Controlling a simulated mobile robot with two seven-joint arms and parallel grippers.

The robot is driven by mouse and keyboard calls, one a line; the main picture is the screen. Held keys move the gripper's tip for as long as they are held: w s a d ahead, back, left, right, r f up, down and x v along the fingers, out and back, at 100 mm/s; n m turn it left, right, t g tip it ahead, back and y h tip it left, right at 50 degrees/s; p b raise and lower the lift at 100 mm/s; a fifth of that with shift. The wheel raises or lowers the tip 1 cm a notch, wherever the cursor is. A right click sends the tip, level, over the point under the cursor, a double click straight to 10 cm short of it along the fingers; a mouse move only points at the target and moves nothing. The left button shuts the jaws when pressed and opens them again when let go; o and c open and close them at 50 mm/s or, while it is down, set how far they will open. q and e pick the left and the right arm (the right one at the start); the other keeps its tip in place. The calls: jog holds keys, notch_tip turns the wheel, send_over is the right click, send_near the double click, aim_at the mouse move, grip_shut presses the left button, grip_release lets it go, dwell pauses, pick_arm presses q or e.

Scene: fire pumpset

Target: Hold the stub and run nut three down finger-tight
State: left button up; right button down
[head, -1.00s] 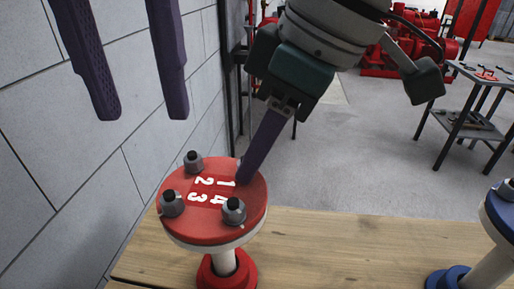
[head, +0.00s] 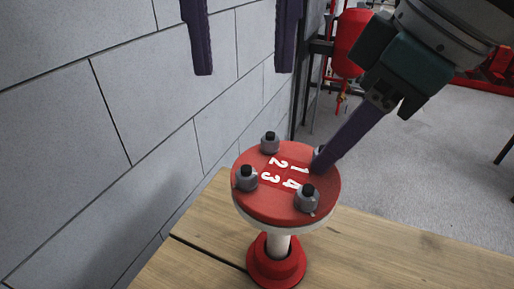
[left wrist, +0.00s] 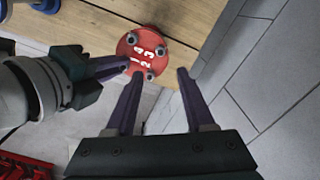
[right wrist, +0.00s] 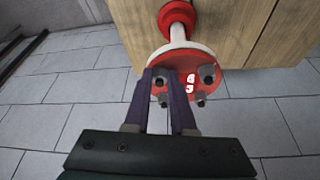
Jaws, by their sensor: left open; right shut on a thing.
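The stub is a white pipe (head: 278,246) standing upright on a red foot, topped by a red disc (head: 268,209) numbered 1 to 4, with a nut on a dark stud by each number. Nut three (head: 246,179) is at the disc's near left. My right gripper (right wrist: 160,72) appears shut on the nut beside the number 1; that nut is partly hidden by a finger in the head view. My left gripper (head: 241,72) is open and empty, above and behind the disc's left side. The disc also shows beyond its fingers in the left wrist view (left wrist: 140,35).
The stub stands on a wooden bench top (head: 390,250), clear to its right. A grey block wall (head: 110,120) runs close along the left. Red equipment (head: 350,45) stands behind on the grey floor.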

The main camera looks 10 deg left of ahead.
aim_at(246, 173)
pick_arm(q)
notch_tip(246, 173, down, 11)
jog(key=n, duration=0.3)
dwell(0.4)
jog(key=shift+r, duration=0.1)
grip_shut()
dwell(0.4)
